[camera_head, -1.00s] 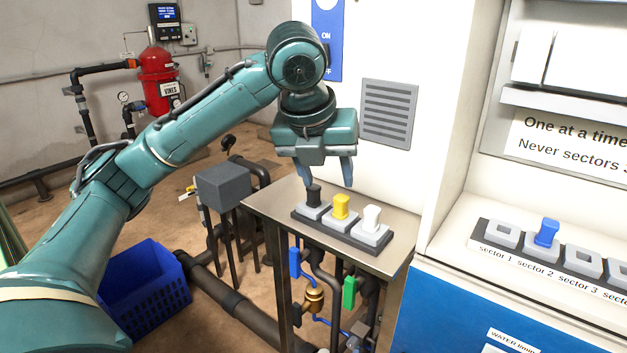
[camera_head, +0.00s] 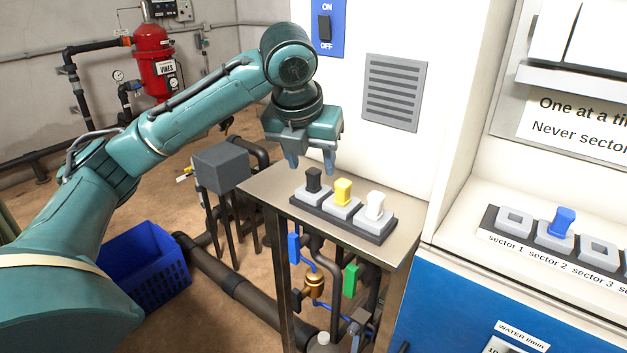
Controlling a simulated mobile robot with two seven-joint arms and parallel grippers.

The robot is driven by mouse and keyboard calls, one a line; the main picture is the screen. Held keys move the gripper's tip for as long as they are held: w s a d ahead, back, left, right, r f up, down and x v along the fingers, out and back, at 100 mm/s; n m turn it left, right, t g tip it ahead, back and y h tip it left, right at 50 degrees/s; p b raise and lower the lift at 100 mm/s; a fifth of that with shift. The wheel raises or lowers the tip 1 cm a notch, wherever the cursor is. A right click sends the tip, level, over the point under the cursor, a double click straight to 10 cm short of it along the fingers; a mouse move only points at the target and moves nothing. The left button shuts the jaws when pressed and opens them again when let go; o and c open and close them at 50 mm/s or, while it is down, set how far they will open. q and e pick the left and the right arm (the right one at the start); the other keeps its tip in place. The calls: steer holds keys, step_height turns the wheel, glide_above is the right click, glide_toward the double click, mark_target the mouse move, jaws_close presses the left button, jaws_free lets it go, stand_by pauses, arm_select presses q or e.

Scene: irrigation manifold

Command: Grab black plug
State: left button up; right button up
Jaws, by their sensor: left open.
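The black plug (camera_head: 313,180) stands upright in the leftmost socket of a dark three-socket strip (camera_head: 338,220) on a small metal table. A yellow plug (camera_head: 343,192) and a white plug (camera_head: 375,206) stand in the other two sockets. My left gripper (camera_head: 311,168) points down with its blue-grey fingers apart. It is open and empty, and its fingertips appear close to the top of the black plug without gripping it. How far in front of or behind the plug they are, I cannot tell. My right gripper is not in view.
The metal table (camera_head: 268,190) stands against a white cabinet with a grey vent (camera_head: 392,92). At right, a sector panel holds a blue plug (camera_head: 561,222). A grey box (camera_head: 220,168) and a blue crate (camera_head: 145,265) are at left. Pipes run beneath the table.

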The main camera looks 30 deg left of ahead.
mark_target(312, 172)
arm_select(q)
steer(key=x, duration=0.4)
steer(key=shift+w+a+f, duration=0.2)
steer(key=shift+f, duration=0.1)
steer(key=c, duration=1.1)
